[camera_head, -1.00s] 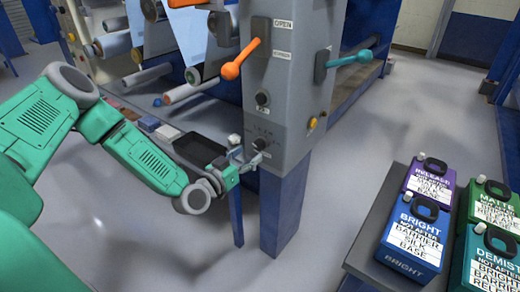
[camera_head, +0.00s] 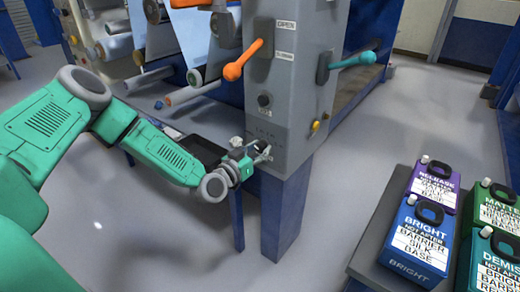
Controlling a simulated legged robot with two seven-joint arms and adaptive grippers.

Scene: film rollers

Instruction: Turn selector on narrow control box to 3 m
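The narrow control box (camera_head: 290,85) is the grey upright housing on a blue post. Its left face carries an orange lever (camera_head: 243,60), a black knob (camera_head: 264,100) and a lower selector with small, unreadable markings (camera_head: 265,131) above it. My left gripper (camera_head: 259,153) is at the lower part of that face, its fingers around or in front of the lower selector, which they hide. I cannot tell whether the fingers touch it or how far they are closed. My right gripper is not in view.
A teal lever (camera_head: 352,60) and a yellow knob (camera_head: 315,126) stick out from the box's right face. A black tray (camera_head: 200,148) is behind my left gripper. Labelled containers, including a blue one (camera_head: 415,240), stand at the lower right. Rollers (camera_head: 192,92) are at the back.

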